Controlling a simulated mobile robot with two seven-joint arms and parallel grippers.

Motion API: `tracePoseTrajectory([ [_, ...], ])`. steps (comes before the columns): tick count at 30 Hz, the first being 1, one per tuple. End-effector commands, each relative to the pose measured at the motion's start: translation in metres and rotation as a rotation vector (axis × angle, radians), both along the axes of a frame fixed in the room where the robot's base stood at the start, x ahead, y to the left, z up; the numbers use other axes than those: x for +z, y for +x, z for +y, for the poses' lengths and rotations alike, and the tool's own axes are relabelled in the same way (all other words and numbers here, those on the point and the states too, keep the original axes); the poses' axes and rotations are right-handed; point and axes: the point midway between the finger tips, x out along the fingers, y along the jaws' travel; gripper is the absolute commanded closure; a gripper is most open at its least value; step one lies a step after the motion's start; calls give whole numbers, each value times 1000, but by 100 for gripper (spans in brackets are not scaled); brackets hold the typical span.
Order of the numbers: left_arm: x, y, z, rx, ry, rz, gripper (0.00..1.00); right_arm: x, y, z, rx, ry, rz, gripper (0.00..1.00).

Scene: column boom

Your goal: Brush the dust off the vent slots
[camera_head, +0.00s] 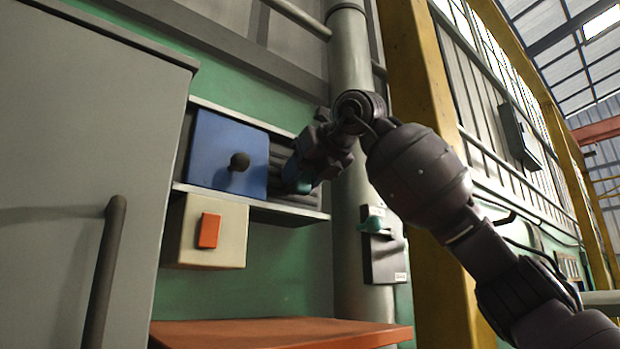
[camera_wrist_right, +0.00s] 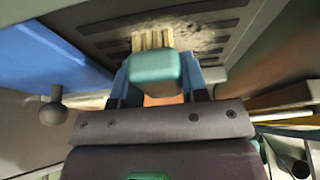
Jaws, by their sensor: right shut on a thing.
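My right gripper (camera_head: 300,178) is shut on a brush with a teal body (camera_wrist_right: 153,70) and short cream bristles (camera_wrist_right: 152,40). The bristles point at the grey vent panel with dark slots (camera_wrist_right: 205,22) and overlap it in the wrist view; I cannot tell if they touch. Pale dust (camera_wrist_right: 203,42) shows on the slots, mainly just right of the bristles. In the head view, the gripper hides much of the vent (camera_head: 284,198). A blue cover (camera_head: 215,155) with a black knob (camera_head: 239,162) sits left of the exposed slots. My left gripper is not in view.
A cream box with an orange switch (camera_head: 209,231) is below the blue cover. An orange-red shelf (camera_head: 270,334) lies lower. A grey cabinet (camera_head: 80,150) with a handle fills the left.

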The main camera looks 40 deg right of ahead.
Motion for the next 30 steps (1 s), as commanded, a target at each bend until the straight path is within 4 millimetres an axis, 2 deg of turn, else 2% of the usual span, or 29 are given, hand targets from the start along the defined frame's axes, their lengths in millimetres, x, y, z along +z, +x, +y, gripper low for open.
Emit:
tracePoseTrajectory([
  [5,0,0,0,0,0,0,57,1,0,2,0,1,0,79],
  [21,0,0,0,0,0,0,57,13,4,-35,-2,2,1,79],
  [30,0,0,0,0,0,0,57,16,5,-42,-1,0,1,79],
])
